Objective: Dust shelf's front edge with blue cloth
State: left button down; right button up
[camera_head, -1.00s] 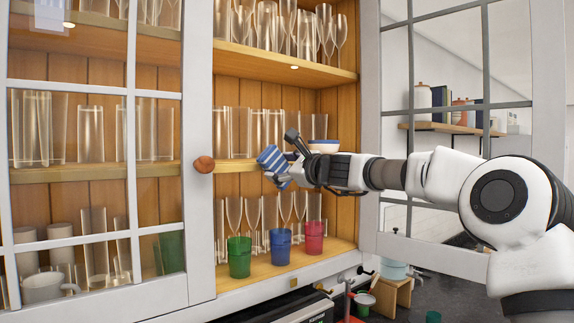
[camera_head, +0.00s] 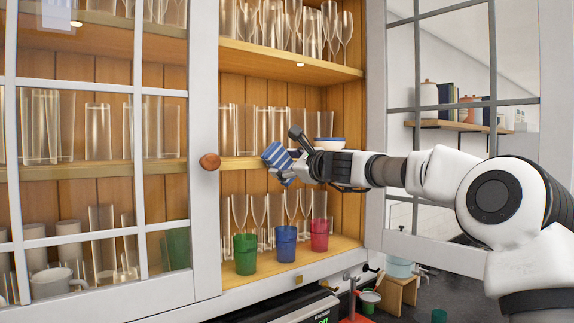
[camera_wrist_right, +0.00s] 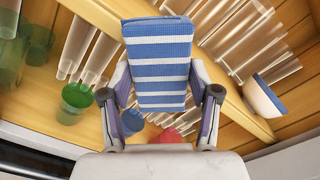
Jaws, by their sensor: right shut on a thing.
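The blue cloth (camera_head: 278,158) with white stripes is a folded block held in my right gripper (camera_head: 296,168), which is shut on it. In the right wrist view the cloth (camera_wrist_right: 158,62) sits between the two fingers of the right gripper (camera_wrist_right: 162,100). The middle shelf's front edge (camera_head: 240,163) runs behind the cloth, which is at its height. Whether cloth and edge touch I cannot tell. The gripper hides the right part of that edge. My left gripper is not in view.
Glasses (camera_head: 270,122) and a blue-white bowl (camera_head: 328,143) stand on the middle shelf. Green (camera_head: 245,254), blue (camera_head: 285,243) and red (camera_head: 319,235) cups stand below. The left glazed door (camera_head: 95,170) with its knob (camera_head: 209,161) and the open right door (camera_head: 376,130) flank the opening.

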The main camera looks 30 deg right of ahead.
jog(key=shift+w+a, duration=0.1)
jog(key=shift+w, duration=0.65)
